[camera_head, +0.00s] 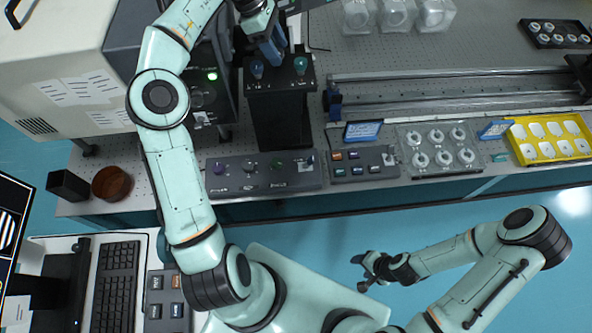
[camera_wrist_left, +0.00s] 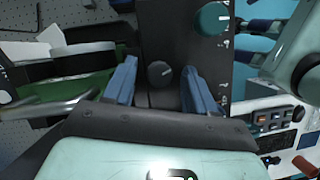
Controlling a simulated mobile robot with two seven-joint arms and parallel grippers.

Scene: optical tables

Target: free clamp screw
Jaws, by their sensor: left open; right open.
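A dark knob (camera_wrist_left: 160,74) with a pale mark sits on a black panel (camera_wrist_left: 185,45) in the left wrist view; it looks like the clamp screw. My left gripper (camera_wrist_left: 159,68) is open, with one blue finger on each side of the knob; I cannot tell whether they touch it. In the head view my left gripper (camera_head: 272,46) is above the black stand (camera_head: 282,120), whose top carries a blue knob (camera_head: 257,70) and a teal knob (camera_head: 300,66). The dark knob is hidden there. My right gripper (camera_head: 368,272) is open and empty over the floor.
A control panel with several knobs (camera_head: 262,185) lies in front of the stand. A button box (camera_head: 362,170), a clear tray of round parts (camera_head: 437,168) and a yellow tray (camera_head: 516,143) line the table's front edge. A long rail (camera_head: 450,95) runs right of the stand.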

